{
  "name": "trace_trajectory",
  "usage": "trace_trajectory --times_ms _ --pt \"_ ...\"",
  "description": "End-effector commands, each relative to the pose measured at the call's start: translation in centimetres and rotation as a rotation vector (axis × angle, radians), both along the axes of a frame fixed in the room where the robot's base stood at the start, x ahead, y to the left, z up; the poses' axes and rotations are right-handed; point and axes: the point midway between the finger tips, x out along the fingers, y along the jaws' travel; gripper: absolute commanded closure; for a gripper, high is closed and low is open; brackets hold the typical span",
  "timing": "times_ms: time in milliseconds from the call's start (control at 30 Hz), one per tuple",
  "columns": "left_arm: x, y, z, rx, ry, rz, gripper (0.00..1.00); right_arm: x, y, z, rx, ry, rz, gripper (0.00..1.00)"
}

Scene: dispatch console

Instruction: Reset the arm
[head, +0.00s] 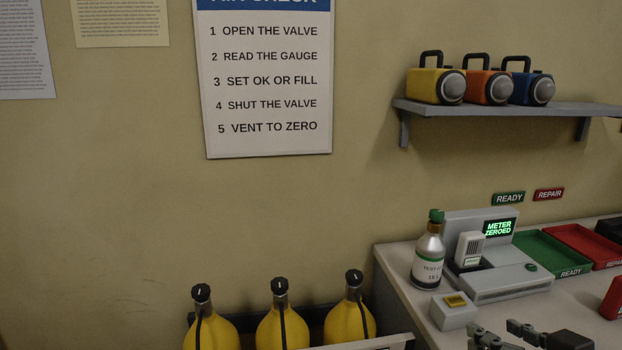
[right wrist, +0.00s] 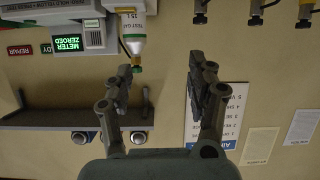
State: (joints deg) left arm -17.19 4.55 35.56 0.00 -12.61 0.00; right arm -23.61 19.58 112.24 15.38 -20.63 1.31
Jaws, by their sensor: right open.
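My right gripper (head: 497,338) is at the bottom right of the head view, in front of the console bench, with part of it cut off by the frame edge. In the right wrist view my right gripper (right wrist: 162,85) is open, with nothing between its two fingers. In that view, the green-capped test gas bottle (right wrist: 132,35) shows near one fingertip; I cannot tell how far away it is. In the head view the test gas bottle (head: 429,255) stands upright on the bench beside the meter station (head: 505,285), whose screen reads METER ZEROED. My left gripper is not in view.
A small grey box with a yellow top (head: 453,310) sits in front of the bottle. A green READY tray (head: 548,258) and a red REPAIR tray (head: 588,243) lie behind. Several yellow cylinders (head: 283,328) stand left of the bench (head: 398,290). A shelf (head: 520,110) holds three lamps.

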Motion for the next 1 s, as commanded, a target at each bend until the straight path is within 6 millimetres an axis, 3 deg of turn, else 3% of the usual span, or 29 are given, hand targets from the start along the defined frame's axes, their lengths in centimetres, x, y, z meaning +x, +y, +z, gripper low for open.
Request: trace_trajectory --times_ms 300,767,1000 --pt "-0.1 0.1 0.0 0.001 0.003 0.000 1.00 -8.0 3.2 -1.4 -0.085 0.416 -0.017 0.43" --pt "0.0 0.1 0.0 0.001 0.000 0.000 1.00 -19.1 3.4 0.6 -0.149 0.835 -0.103 0.43" --pt "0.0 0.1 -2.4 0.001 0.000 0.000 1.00 -18.0 2.8 -7.8 -0.150 0.868 -0.109 0.43"
